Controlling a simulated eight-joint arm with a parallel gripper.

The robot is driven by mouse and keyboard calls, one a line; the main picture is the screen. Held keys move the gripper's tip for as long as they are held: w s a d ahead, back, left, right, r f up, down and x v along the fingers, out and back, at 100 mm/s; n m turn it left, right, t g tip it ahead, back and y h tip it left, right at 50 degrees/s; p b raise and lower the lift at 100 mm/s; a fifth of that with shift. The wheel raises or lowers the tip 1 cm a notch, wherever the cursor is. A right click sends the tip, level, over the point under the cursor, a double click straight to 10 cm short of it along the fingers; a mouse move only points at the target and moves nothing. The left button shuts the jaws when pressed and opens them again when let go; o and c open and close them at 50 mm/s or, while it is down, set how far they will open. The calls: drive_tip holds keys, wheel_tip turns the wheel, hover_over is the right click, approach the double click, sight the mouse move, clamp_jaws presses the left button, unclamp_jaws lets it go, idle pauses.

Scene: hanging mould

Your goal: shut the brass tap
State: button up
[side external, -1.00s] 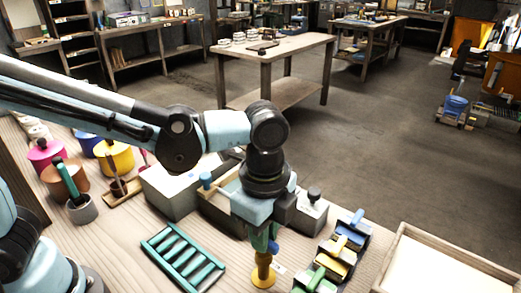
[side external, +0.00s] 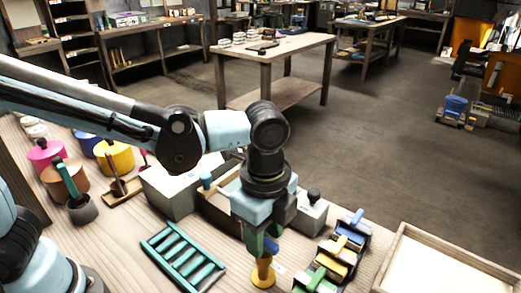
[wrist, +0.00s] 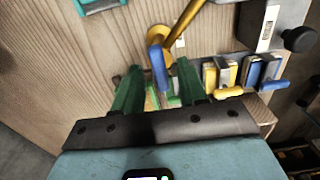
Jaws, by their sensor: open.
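The brass tap (wrist: 160,36) has a round flange, a slanted brass pipe and a blue lever handle (wrist: 160,58) in the wrist view. In the side view its brass foot (side external: 263,279) stands on the wooden bench, and my gripper largely covers its upper part. My gripper (wrist: 156,72) is open, with its two green fingers on either side of the blue handle. Contact between fingers and handle cannot be told. In the side view my gripper (side external: 262,240) points down directly over the tap.
A teal slatted rack (side external: 183,257) lies left of the tap. Blue, yellow and green-handled blocks (side external: 337,255) stand close on its right. A grey box (side external: 180,187) and a dark-knobbed block (side external: 312,212) are behind. A shallow wooden tray (side external: 445,262) is far right.

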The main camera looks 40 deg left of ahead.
drive_tip(key=shift+r, duration=0.15)
wheel_tip(320, 180, up, 12)
idle(0.6)
drive_tip(key=shift+a, duration=0.15)
drive_tip(key=a+f+n+t, duration=0.3)
drive_tip(key=a+f+n, duration=0.1)
drive_tip(key=a+n, duration=0.5)
drive_tip(key=a+f+n+t, duration=0.4)
drive_tip(key=a+n, duration=0.5)
drive_tip(key=a, duration=0.3)
drive_tip(key=shift+a+f, duration=0.15)
drive_tip(key=shift+f, duration=0.45)
